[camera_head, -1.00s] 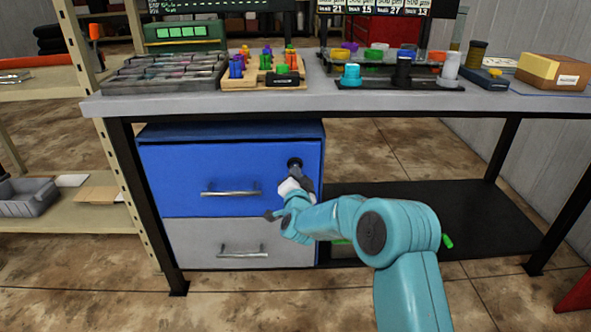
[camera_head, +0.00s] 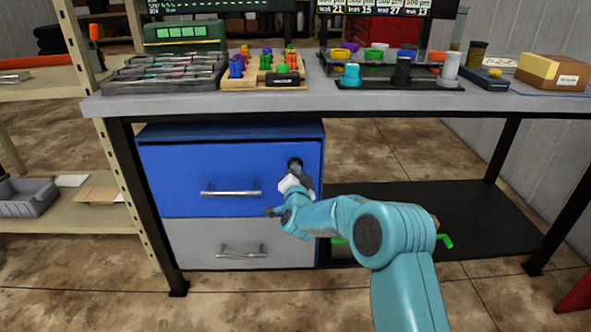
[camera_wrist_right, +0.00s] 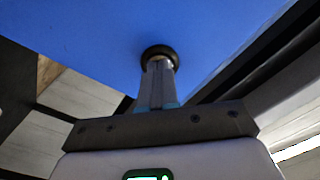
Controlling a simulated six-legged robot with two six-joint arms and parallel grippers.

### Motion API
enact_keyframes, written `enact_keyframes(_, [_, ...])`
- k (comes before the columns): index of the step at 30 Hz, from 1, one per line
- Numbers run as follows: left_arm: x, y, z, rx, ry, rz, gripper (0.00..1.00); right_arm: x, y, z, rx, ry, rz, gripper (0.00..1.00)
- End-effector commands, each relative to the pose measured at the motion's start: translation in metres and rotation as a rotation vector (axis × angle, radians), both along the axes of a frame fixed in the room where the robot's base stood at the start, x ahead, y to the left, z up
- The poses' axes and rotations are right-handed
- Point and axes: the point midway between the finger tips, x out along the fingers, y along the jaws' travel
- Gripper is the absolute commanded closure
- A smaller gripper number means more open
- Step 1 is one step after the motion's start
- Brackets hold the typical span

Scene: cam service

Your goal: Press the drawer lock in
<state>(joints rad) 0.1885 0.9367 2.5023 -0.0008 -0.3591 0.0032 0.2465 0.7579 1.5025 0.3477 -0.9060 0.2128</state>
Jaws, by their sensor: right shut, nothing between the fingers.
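The drawer lock is a round black piece (camera_head: 295,162) at the upper right of the blue drawer front (camera_head: 220,170). In the right wrist view the lock (camera_wrist_right: 158,54) shows as a dark ring on the blue face. My right gripper (camera_wrist_right: 158,68) is shut and empty, its fingertips at the lock and covering its middle. I cannot tell how far in the lock sits. In the head view the right gripper (camera_head: 297,172) comes from below right and hides part of the lock. My left gripper is not in view.
The blue drawer has a metal handle (camera_head: 231,193), with a grey drawer (camera_head: 215,242) below it. The workbench top (camera_head: 300,102) overhangs the cabinet. A dark lower shelf (camera_head: 440,205) lies to the right, behind my arm.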

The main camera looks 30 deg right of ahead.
Motion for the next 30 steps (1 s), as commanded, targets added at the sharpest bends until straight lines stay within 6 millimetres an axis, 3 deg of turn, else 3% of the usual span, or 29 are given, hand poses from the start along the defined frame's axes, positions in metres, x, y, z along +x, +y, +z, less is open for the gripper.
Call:
enact_keyframes(16, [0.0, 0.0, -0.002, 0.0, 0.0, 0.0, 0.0, -0.002, 0.001, 0.0, 0.0, -0.002, -0.001, 1.0])
enact_keyframes(30, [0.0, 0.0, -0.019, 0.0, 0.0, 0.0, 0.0, -0.036, 0.022, -0.001, 0.0, -0.001, 0.001, 1.0])
